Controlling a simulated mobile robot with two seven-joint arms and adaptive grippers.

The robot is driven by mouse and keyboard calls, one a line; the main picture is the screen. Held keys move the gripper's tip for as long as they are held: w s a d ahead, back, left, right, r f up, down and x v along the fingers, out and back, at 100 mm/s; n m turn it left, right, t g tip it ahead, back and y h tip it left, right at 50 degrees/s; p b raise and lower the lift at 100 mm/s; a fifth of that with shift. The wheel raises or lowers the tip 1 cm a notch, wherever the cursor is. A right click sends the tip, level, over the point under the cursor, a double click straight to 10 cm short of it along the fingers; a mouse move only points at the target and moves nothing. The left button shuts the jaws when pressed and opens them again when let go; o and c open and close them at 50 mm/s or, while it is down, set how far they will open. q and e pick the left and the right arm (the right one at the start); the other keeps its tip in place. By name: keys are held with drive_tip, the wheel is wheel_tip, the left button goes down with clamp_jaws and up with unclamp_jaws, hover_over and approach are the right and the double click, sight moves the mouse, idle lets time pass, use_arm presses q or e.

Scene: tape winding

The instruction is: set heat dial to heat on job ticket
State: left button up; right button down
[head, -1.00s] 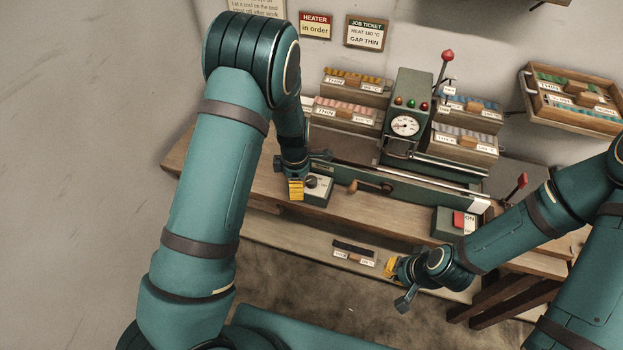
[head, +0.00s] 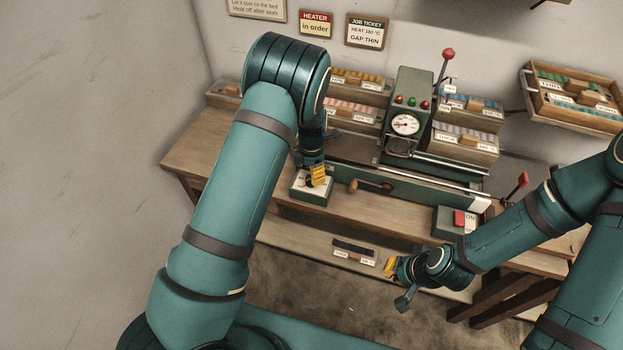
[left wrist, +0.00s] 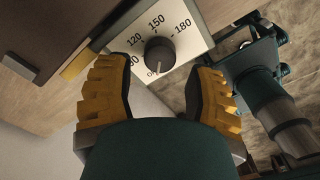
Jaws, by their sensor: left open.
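The heat dial (left wrist: 158,55) is a dark round knob on a white plate marked 150, 180 and Off in the left wrist view; its light mark appears to point toward Off. The dial's box (head: 312,197) sits on the bench in the head view, partly hidden by my left gripper (head: 318,176). My left gripper is open; its yellow-padded fingers (left wrist: 162,98) stand apart with the knob beyond the tips, between them, apparently not touched. The job ticket (head: 367,31) on the wall reads HEAT 180 °C, GAP THIN. My right gripper (head: 397,284) hangs in front of the bench; its jaw opening is unclear.
A green machine (head: 408,105) with a round gauge (head: 405,125) stands right of the dial box. A crank handle (head: 370,186) is close to the box. A box with a red switch (head: 459,218) stands further right. The bench's left end (head: 205,150) is clear.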

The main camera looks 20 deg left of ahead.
use_arm(q)
drive_tip(key=shift+f, duration=2)
drive_tip(key=shift+o, duration=0.2)
clamp_jaws()
